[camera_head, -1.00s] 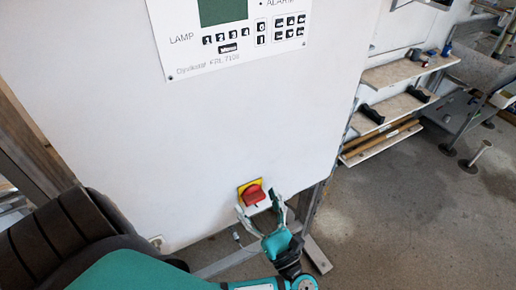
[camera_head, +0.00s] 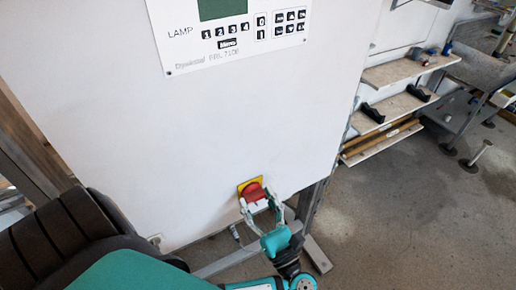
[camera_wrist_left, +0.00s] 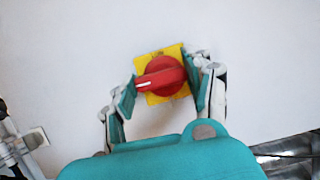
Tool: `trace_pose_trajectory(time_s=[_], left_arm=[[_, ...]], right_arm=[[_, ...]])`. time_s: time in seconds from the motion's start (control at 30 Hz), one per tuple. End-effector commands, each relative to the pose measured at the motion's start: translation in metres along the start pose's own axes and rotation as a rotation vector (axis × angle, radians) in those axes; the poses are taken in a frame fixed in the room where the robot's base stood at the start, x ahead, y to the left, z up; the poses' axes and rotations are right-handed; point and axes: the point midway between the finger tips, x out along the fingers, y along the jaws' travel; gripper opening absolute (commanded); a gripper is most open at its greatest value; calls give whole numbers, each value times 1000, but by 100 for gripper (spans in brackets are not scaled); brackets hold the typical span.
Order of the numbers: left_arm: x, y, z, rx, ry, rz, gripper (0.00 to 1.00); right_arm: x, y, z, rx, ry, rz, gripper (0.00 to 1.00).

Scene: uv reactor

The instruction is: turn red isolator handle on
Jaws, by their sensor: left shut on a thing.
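The red isolator handle (camera_head: 254,191) sits on a yellow plate (camera_head: 243,185) low on the white cabinet front. In the left wrist view the round red handle (camera_wrist_left: 163,76) has its grip bar pointing left and slightly down, over the yellow plate (camera_wrist_left: 172,51). My left gripper (camera_head: 260,207) is at the handle, its fingers to either side and closed on it. In the left wrist view my left gripper (camera_wrist_left: 166,84) has one finger at the bar's left end and the other against the handle's right side. My right gripper is not in view.
The white cabinet (camera_head: 190,130) carries a control panel (camera_head: 235,30) with a screen and keys above. Shelves (camera_head: 395,105) with black items stand to the right. The grey floor (camera_head: 400,220) is open at the lower right.

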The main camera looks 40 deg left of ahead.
Motion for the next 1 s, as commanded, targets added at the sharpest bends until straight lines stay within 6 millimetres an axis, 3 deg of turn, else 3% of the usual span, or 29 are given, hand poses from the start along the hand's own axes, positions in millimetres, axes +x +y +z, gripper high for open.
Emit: trace_pose_trajectory(time_s=[0.1,0.27,0.7,1.0], left_arm=[[-3,1,-6,45,2,-16,20],[-2,2,-4,144,1,-57,20],[1,2,2,431,0,-177,20],[1,1,3,525,-1,-217,20]], right_arm=[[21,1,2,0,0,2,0],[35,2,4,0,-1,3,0],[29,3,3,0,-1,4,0],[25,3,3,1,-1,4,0]])
